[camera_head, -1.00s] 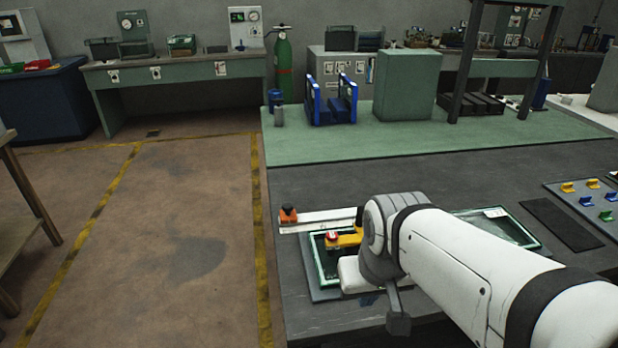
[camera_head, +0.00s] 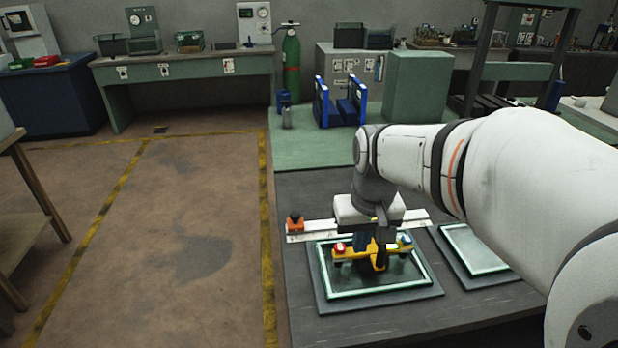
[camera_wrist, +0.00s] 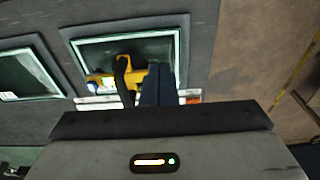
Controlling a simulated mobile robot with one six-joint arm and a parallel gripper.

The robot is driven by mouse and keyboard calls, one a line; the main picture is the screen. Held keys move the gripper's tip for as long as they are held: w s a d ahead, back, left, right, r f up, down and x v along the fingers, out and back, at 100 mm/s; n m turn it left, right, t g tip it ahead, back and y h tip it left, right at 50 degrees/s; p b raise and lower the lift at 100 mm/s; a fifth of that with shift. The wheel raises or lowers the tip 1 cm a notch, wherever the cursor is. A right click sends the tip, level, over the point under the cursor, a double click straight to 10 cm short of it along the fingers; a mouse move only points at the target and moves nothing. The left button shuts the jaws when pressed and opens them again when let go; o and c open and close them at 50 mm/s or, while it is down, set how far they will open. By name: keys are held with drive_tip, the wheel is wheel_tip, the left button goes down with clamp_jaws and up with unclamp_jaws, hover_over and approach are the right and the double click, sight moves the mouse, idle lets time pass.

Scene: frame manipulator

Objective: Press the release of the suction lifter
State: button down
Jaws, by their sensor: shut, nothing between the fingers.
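The suction lifter (camera_head: 347,255) is a yellow bar with a red button (camera_head: 340,247) at its left end. It sits on the framed glass pane (camera_head: 400,283) on the dark bench. In the wrist view the yellow lifter (camera_wrist: 158,70) is partly hidden behind my fingers, and the red button cannot be made out. My gripper (camera_head: 372,262) points down over the middle of the lifter, to the right of the red button. It is shut and holds nothing. Whether the fingertips touch the lifter cannot be told.
A second framed pane (camera_head: 474,248) lies to the right. A white strip (camera_head: 315,230) with an orange block (camera_head: 295,222) lies behind the lifter. Bare bench (camera_head: 440,315) shows in front. Open floor lies to the left.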

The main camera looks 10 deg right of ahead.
wheel_tip(320, 180, up, 2)
drive_tip(key=g+p, duration=0.2)
drive_tip(key=p, duration=0.1)
hover_over(340, 246)
drive_tip(key=shift+w+d+r, duration=0.1)
drive_tip(key=shift+w+d, duration=0.2)
drive_tip(key=f, duration=0.4)
drive_tip(key=f+p, duration=0.1)
drive_tip(key=f, duration=0.4)
drive_tip(key=f+p, duration=0.1)
drive_tip(key=f, duration=0.3)
drive_tip(key=shift+s+a+f, duration=0.2)
drive_tip(key=shift+s+f, duration=0.05)
drive_tip(key=shift+f, duration=0.25)
